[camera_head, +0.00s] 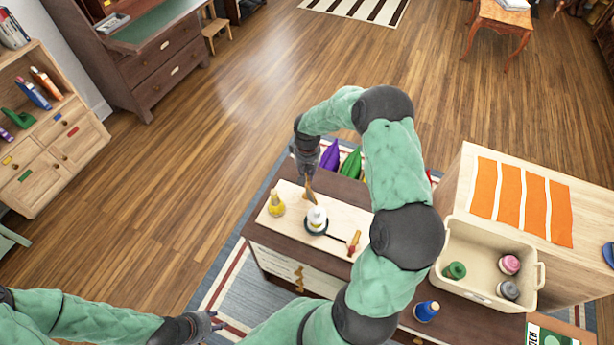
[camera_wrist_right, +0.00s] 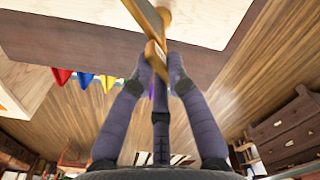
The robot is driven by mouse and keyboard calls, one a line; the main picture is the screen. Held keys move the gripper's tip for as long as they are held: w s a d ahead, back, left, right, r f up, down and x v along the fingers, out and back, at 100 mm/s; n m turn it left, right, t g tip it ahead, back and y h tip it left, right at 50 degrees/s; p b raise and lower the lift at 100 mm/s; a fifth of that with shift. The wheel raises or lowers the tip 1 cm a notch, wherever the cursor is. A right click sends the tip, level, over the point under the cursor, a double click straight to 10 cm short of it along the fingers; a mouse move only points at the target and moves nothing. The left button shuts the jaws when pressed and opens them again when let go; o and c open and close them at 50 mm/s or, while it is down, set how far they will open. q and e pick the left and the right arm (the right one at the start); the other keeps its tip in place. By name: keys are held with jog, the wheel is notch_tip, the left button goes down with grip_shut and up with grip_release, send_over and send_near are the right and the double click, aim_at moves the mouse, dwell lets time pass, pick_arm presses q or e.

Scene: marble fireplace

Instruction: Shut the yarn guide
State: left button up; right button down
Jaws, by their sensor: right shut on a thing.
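The yarn guide, a thin wooden-coloured arm (camera_head: 309,193), stands at the back of a pale wooden board (camera_head: 262,221). My right gripper (camera_head: 309,178) reaches down to it from behind. In the right wrist view the gripper's fingers are shut on the guide's wooden bar (camera_wrist_right: 152,18). A white cone (camera_head: 317,214) stands on a dark round base in front of the guide.
To the right are a cream bin (camera_head: 459,232) with several spools and a blue bottle (camera_head: 426,311). Purple and green pieces (camera_head: 340,160) hang behind the table.

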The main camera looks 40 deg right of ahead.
jog(key=m+b, duration=0.1)
jog(key=m, duration=0.2)
jog(key=m+b, duration=0.1)
jog(key=m, duration=0.2)
jog(key=m+b, duration=0.1)
jog(key=m, duration=0.1)
jog(key=shift+s+m, duration=0.25)
jog(key=shift+m, duration=0.45)
jog(key=c, duration=1.2)
grip_release()
jog(key=shift+r, duration=0.1)
notch_tip(320, 180, up, 12)
